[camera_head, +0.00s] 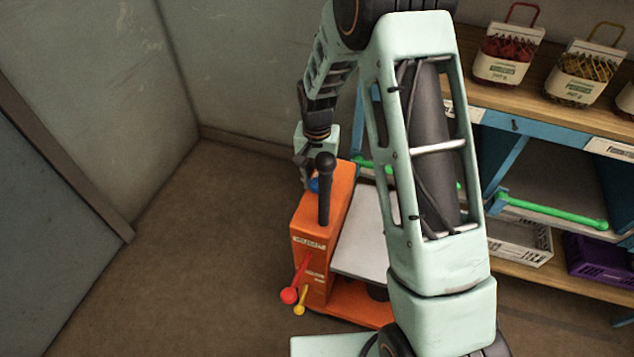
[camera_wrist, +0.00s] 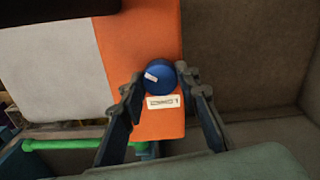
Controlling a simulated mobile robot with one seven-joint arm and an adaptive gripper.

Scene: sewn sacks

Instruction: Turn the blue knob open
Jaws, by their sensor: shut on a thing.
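The blue knob (camera_wrist: 159,77) sits on an orange face of the machine, with a pale mark on its top pointing to the left. My gripper (camera_wrist: 160,85) has one dark finger on each side of the knob and is shut on it. A white label with dark print (camera_wrist: 164,103) is on the orange face just below the knob. In the head view the knob (camera_head: 314,184) shows only in part on the orange machine (camera_head: 312,222), beside my gripper (camera_head: 306,178). A black handle hides some of that spot.
The upright black handle (camera_head: 325,190), a red-ended lever (camera_head: 289,295) and a yellow-ended lever (camera_head: 299,309) are on the machine. A grey plate (camera_head: 362,248) lies to its right. Shelving with a green rail (camera_head: 555,212) stands right. Floor left is clear.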

